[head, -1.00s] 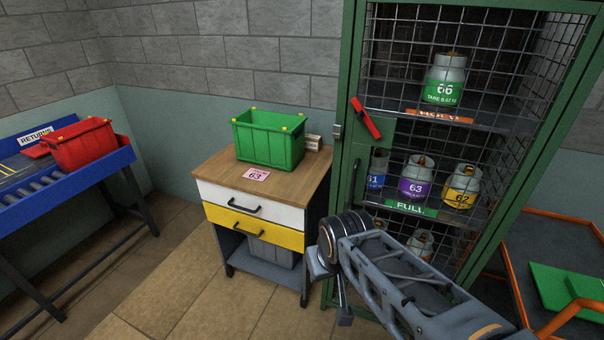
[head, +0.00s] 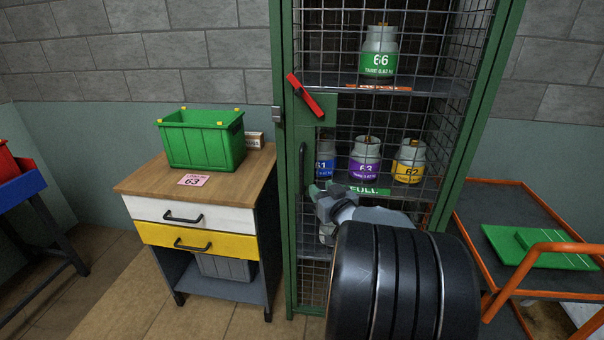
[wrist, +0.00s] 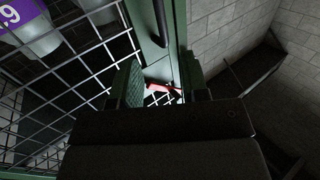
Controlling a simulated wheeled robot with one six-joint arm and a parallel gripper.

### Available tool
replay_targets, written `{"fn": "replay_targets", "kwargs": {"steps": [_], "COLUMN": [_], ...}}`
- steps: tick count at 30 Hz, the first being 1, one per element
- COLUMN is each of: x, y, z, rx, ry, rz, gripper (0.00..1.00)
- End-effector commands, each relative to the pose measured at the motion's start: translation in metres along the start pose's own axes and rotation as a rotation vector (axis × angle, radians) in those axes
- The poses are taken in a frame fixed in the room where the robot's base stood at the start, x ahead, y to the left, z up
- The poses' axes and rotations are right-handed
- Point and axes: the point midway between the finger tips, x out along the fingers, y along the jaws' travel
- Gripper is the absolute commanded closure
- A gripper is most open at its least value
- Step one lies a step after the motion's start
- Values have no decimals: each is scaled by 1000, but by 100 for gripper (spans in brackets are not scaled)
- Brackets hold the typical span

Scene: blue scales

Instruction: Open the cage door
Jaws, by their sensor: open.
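The cage door (head: 284,205) is a green frame with wire mesh and looks shut. A red lever (head: 305,95) sits tilted on its green plate at upper left. A dark vertical handle (head: 302,163) is on the door's left side, below the lever. My gripper (head: 320,192) is in front of the door near the handle's lower end; my arm partly hides it. In the wrist view, my gripper (wrist: 160,86) has its fingers apart with nothing held. The red lever (wrist: 160,88) and the dark handle (wrist: 160,22) show beyond them; contact cannot be told.
Gas cylinders, including a purple one (head: 365,160), stand on shelves behind the mesh. A wooden-topped cabinet (head: 150,181) with a green crate (head: 203,140) stands left of the cage. An orange-framed cart (head: 465,215) stands close on the right. Floor is clear at front left.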

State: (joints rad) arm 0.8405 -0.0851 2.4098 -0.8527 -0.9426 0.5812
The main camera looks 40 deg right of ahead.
Motion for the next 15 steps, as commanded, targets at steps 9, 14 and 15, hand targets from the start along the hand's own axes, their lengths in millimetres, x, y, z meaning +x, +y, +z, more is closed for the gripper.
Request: {"fn": "replay_targets", "kwargs": {"steps": [9, 14, 15], "x": [45, 76, 83], "y": [1, 1, 0], "z": [0, 0, 0], "rx": [5, 6, 5], "ry": [15, 14, 13], "rz": [-15, -13, -13], "gripper": [59, 59, 59]}}
